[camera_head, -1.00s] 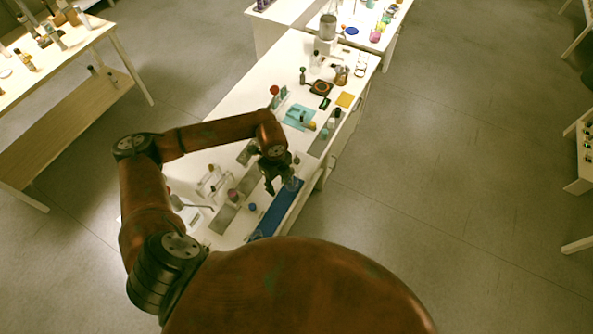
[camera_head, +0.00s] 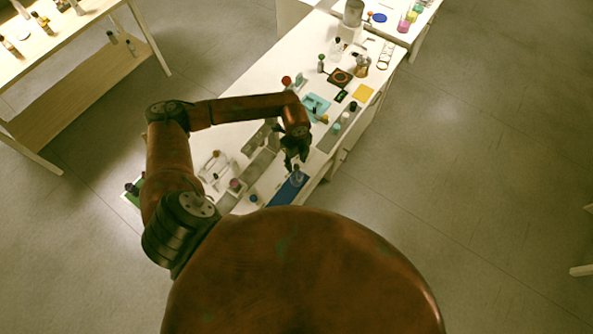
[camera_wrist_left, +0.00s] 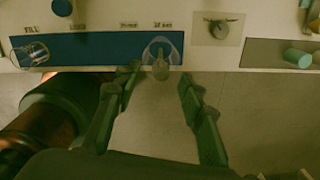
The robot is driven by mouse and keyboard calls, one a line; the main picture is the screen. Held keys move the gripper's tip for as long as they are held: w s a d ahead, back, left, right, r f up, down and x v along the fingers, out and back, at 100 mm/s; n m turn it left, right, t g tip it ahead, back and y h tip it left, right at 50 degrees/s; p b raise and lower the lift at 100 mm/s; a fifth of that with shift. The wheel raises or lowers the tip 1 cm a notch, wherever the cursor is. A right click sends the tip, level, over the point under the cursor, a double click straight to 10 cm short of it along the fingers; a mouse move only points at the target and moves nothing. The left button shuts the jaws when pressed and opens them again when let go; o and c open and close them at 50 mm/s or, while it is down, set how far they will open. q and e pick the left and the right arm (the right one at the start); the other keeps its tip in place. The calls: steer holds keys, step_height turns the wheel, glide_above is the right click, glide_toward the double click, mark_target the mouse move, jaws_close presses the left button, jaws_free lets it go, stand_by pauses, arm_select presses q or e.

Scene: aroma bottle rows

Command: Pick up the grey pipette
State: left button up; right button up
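A clear glass vessel (camera_wrist_left: 153,46) with a pale grey-tan stem (camera_wrist_left: 160,67) stands on the blue strip (camera_wrist_left: 90,50) at the bench edge. The stem may be the grey pipette, but I cannot tell for sure. In the head view the vessel (camera_head: 297,175) is just below and right of my left gripper (camera_head: 291,166). In the left wrist view my left gripper (camera_wrist_left: 160,76) is open and empty, with the stem's end between and just beyond its fingertips. My right gripper is not in view.
A second glass piece (camera_wrist_left: 30,54) lies at the strip's left end. A grey round knob (camera_wrist_left: 220,29) sits on a labelled card to the right. Teal and tan caps (camera_wrist_left: 298,57) lie on a grey strip farther right. The floor before the bench is clear.

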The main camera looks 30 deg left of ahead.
mark_target(296, 164)
arm_select(q)
step_height(296, 164, down, 2)
steer(key=shift+w+f, duration=0.15)
steer(key=shift+f, duration=0.35)
steer(key=shift+a+f, duration=0.1)
steer(key=c, duration=0.7)
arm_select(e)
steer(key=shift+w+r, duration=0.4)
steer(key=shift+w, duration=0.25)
